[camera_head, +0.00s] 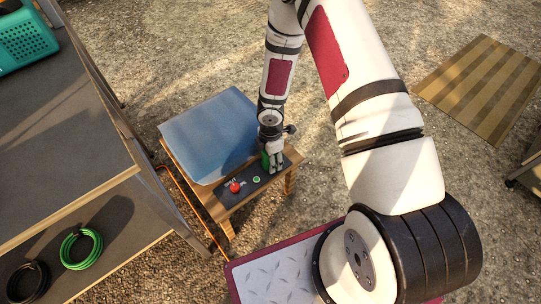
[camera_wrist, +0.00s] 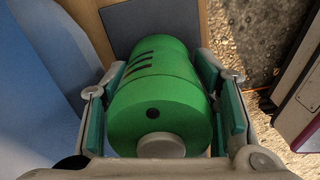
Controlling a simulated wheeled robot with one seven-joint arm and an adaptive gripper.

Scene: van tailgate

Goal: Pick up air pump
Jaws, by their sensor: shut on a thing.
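The air pump appears to be the green cylinder (camera_wrist: 160,95) with dark slots along its side, a dark round spot and a pale grey knob on its near end. My gripper (camera_wrist: 165,115) has one finger on each side of it and is shut on it. In the head view my gripper (camera_head: 274,168) points down over the dark panel of a small wooden stand, and a sliver of the green pump (camera_head: 266,161) shows beside the fingers. The pump's underside is hidden, so I cannot tell whether it touches the panel.
The wooden stand has a blue pad (camera_head: 210,132) and a dark panel (camera_head: 228,196) with a red button (camera_head: 235,187) and a small green one (camera_head: 256,179). A shelf unit at left holds a teal crate (camera_head: 24,42) and a green coil (camera_head: 81,249). A striped mat (camera_head: 483,88) lies at right.

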